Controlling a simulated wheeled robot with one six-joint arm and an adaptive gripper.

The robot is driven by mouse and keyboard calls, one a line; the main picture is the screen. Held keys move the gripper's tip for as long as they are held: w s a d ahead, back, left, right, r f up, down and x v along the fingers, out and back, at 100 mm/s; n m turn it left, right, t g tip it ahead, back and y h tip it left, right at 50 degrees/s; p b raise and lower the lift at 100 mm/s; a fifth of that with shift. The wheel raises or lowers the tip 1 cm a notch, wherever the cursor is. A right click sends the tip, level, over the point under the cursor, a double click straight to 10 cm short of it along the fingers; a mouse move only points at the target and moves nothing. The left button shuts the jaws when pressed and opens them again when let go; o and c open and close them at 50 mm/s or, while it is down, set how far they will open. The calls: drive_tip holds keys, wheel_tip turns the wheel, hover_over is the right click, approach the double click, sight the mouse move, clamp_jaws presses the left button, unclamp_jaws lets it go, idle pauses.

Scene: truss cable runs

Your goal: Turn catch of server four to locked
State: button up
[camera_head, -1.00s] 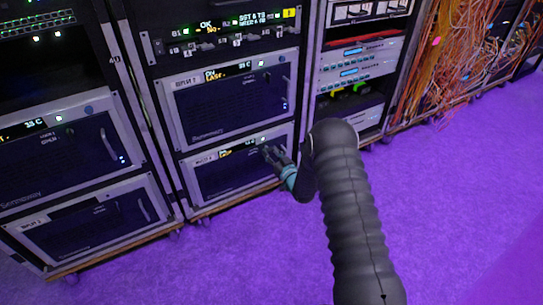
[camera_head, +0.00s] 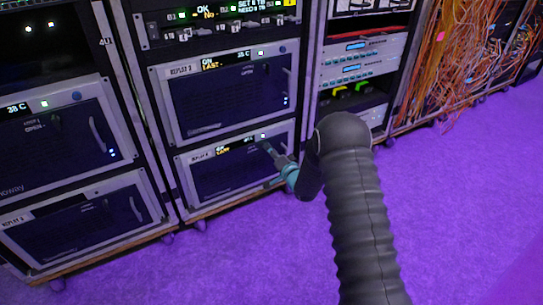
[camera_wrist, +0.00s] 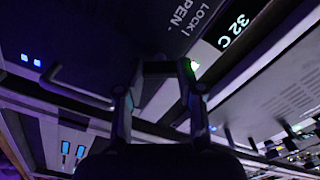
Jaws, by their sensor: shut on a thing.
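Server four (camera_head: 235,172) is the lowest unit in the middle rack, with a "REPLAY 4" label, a dark front and a small lit display. My gripper (camera_head: 267,147) reaches its upper right front, below and beside the display. The fingers are together, shut on the catch, which they hide. In the wrist view, my gripper (camera_wrist: 160,70) is against the server's face beside a "LOCK / OPEN" label (camera_wrist: 188,16). A "32 C" display (camera_wrist: 232,30) and a green light (camera_wrist: 194,66) are close by. The catch's angle cannot be told.
Server four's handle (camera_wrist: 75,88) lies left of my fingers in the wrist view. Replay 3 (camera_head: 220,98) sits directly above. Another rack (camera_head: 80,150) stands left and an equipment rack (camera_head: 355,80) right, with orange cables (camera_head: 455,50) beyond. The purple floor (camera_head: 450,200) is clear.

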drive_tip(key=m+b, duration=0.1)
drive_tip(key=m, duration=0.5)
drive_tip(key=shift+b, duration=0.35)
drive_tip(key=shift+m, duration=0.3)
drive_tip(key=o, duration=1.2)
drive_tip(key=shift+c, duration=0.2)
drive_tip(key=v, duration=1.2)
